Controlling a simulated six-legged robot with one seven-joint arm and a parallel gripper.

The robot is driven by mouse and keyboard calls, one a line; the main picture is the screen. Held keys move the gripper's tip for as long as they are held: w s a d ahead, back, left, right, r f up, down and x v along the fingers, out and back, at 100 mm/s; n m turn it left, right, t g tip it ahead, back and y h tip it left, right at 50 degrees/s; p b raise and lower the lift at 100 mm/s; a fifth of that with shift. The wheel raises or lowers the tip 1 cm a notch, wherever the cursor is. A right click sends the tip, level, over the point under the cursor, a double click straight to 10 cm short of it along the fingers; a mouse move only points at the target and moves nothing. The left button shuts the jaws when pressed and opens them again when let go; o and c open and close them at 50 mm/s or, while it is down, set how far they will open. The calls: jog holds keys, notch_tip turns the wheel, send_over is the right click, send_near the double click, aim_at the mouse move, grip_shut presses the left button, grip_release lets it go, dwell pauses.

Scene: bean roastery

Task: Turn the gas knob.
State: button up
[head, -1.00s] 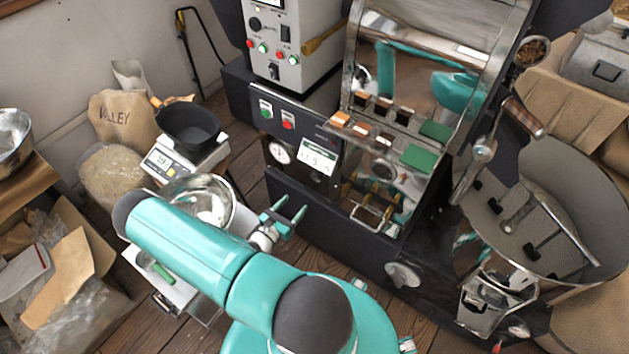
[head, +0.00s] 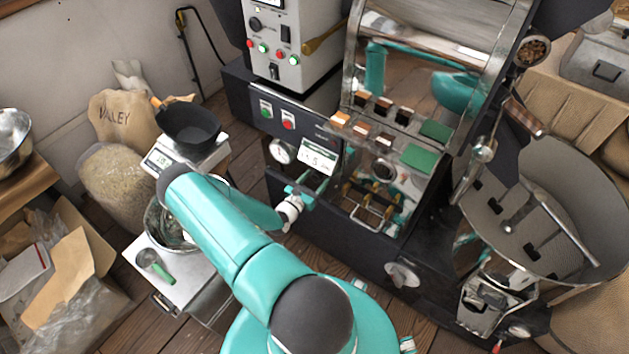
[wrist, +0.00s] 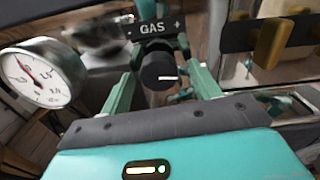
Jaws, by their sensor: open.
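The gas knob (wrist: 158,70) is a black round knob with a white pointer mark, below a black GAS sign (wrist: 157,27) with a minus and a plus. The white mark lies about level, toward the right. My gripper (wrist: 160,50) is open, with one teal finger on each side of the knob. I cannot tell whether the fingers touch it. In the head view my gripper (head: 309,192) is close to the dark front of the roaster (head: 330,215); the knob is not clear there.
A round pressure gauge (wrist: 40,75) sits left of the knob. Brass parts (wrist: 270,43) and a metal bar are at the right. In the head view a card (head: 318,157) is above my gripper, and a wire handle (head: 371,215) is to its right.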

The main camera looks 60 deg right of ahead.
jog(key=c, duration=1)
jog(key=shift+o, duration=0.2)
jog(key=shift+n, duration=0.4)
jog(key=n, duration=0.4)
jog(key=shift+s+n, duration=0.1)
jog(key=shift+n, duration=0.2)
jog(key=shift+s+r+n, duration=0.1)
jog(key=shift+n, duration=2.1)
jog(key=shift+a, duration=0.1)
